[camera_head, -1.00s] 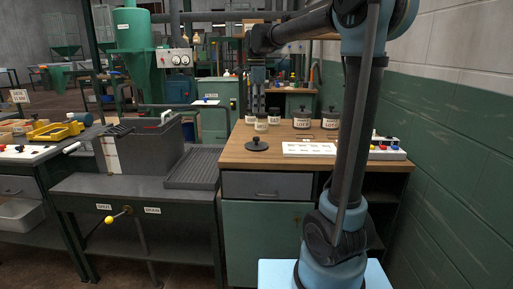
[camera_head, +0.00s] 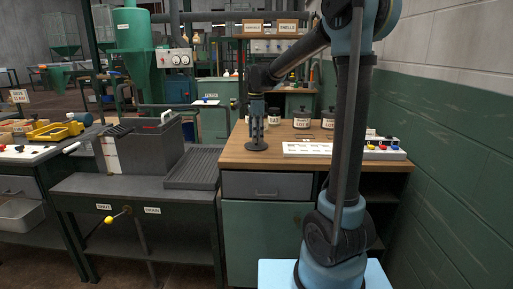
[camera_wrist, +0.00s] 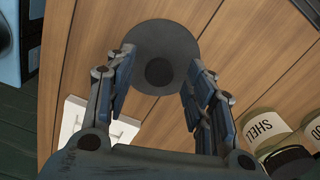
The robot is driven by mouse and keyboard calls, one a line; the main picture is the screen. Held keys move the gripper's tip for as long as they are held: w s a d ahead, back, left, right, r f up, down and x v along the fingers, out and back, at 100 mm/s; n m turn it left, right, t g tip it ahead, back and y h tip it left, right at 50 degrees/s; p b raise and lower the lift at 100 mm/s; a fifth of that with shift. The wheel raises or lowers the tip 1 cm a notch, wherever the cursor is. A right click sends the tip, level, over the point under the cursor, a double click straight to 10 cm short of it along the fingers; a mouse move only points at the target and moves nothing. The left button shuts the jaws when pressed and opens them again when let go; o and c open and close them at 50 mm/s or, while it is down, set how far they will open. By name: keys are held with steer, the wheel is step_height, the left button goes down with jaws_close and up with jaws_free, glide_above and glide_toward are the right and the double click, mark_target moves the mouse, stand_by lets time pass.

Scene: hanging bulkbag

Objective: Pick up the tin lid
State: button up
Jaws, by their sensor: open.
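The tin lid is a dark round disc with a knob in its middle, flat on the wooden bench top. It shows in the wrist view (camera_wrist: 160,42) and, partly hidden by my gripper, in the head view (camera_head: 256,146). My gripper (camera_head: 257,138) points down right above the lid. In the wrist view my gripper (camera_wrist: 155,85) is open and empty, with one finger on each side of the lid's knob. I cannot tell how high the fingertips are above the lid.
Labelled tins (camera_head: 302,119) stand at the back of the wooden bench (camera_head: 235,158). A dark sink unit (camera_head: 150,150) adjoins at left. A green wall bounds the right.

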steer(key=shift+f, duration=1.05)
steer(key=c, duration=1.1)
